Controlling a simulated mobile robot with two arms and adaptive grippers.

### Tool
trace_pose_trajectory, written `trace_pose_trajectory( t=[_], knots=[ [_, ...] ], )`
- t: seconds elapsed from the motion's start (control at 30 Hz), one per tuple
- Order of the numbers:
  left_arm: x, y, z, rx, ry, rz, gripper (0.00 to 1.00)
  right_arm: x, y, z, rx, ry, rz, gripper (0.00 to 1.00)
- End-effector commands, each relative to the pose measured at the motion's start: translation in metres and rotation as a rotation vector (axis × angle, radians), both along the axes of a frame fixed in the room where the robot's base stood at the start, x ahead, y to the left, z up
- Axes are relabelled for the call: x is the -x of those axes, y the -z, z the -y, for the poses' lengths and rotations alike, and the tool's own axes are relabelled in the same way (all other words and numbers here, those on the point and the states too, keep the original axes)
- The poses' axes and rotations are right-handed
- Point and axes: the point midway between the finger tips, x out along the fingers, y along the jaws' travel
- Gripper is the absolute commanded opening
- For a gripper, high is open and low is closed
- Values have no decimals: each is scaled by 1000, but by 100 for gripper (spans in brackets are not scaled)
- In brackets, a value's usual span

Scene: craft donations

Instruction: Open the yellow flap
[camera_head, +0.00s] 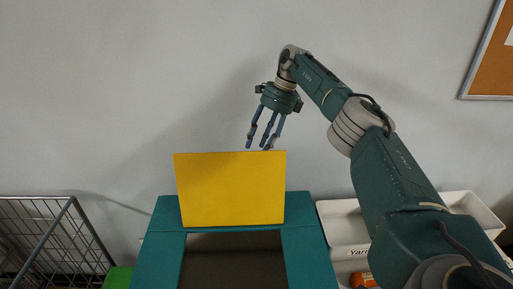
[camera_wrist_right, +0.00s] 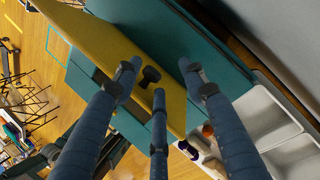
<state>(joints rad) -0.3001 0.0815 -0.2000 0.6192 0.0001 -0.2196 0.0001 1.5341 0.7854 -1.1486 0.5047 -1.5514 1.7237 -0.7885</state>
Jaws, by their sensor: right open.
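The yellow flap (camera_head: 230,190) stands raised at the top of a teal box (camera_head: 302,235), above its dark opening (camera_head: 233,262). Its plain face is toward the head camera. In the right wrist view the flap (camera_wrist_right: 95,38) shows its other face, with a black knob (camera_wrist_right: 151,74). My right gripper (camera_head: 261,145) is open and empty, pointing down just above the flap's top edge in the head view. In the right wrist view its three fingers (camera_wrist_right: 160,80) spread around where the knob appears; I cannot tell whether they touch it. My left gripper is not in view.
A wire basket (camera_head: 45,235) stands at the left, with a green thing (camera_head: 118,278) beside the box. White bins (camera_head: 342,218), one labelled Yarn, stand at the right. A wall is close behind. A cork board (camera_head: 490,65) hangs at the upper right.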

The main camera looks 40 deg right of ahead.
Motion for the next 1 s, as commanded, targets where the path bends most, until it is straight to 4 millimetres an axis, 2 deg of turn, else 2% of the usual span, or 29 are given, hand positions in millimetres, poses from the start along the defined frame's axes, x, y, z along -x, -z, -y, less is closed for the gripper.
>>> trace_pose_trajectory(
  t=[0.03, 0.2, 0.4, 0.6, 1.0],
  knots=[
    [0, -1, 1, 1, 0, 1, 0, 1, -17, 6, -1, 5, 15, 41],
    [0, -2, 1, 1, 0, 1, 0, 6, -56, 19, -3, 12, 38, 41],
    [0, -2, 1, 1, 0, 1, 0, 10, -85, 29, -5, 14, 51, 41],
    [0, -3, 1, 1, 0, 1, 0, 12, -94, 32, -4, 14, 54, 41],
    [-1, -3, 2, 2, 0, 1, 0, 12, -94, 32, -5, 14, 56, 41]
  ],
)
